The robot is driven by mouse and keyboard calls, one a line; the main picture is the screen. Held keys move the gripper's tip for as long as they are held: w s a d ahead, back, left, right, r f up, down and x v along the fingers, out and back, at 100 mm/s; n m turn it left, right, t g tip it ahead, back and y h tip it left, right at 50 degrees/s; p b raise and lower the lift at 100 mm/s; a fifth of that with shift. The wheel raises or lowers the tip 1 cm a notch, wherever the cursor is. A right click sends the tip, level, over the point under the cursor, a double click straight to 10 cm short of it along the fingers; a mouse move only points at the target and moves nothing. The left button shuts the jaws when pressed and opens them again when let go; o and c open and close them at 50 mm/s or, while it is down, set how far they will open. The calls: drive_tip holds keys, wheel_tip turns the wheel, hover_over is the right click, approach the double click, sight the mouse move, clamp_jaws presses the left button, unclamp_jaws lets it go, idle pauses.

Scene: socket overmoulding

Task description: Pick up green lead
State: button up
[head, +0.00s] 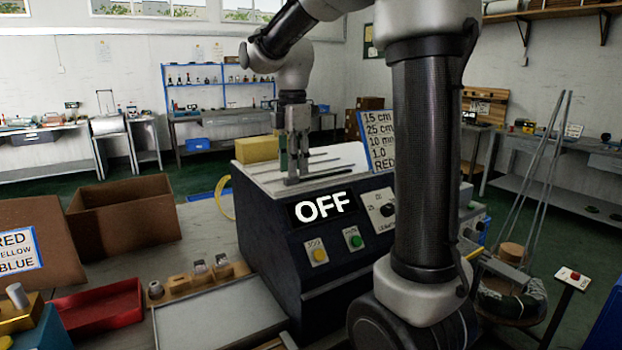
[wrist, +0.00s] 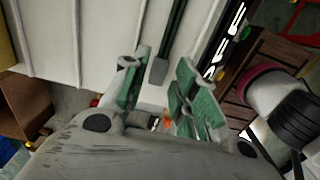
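A dark green lead (wrist: 176,28) with a grey end piece (wrist: 159,71) lies along the pale top surface (wrist: 108,35) in the wrist view. My gripper (wrist: 162,60) is open, its green-padded fingers apart on either side of the lead's grey end. I cannot tell whether either finger touches it. In the head view my gripper (head: 291,178) points down at the front of the top of the dark machine (head: 262,232). The lead cannot be made out clearly there.
The machine's display reads OFF (head: 322,206). A yellow block (head: 257,149) and a text card (head: 378,140) stand at its back. A cardboard box (head: 125,213), a red tray (head: 97,307) and a wooden holder with small parts (head: 200,280) are at the left.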

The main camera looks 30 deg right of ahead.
wheel_tip(320, 180, down, 2)
drive_tip(key=shift+f, duration=0.2)
clamp_jaws()
drive_tip(key=shift+r, duration=0.15)
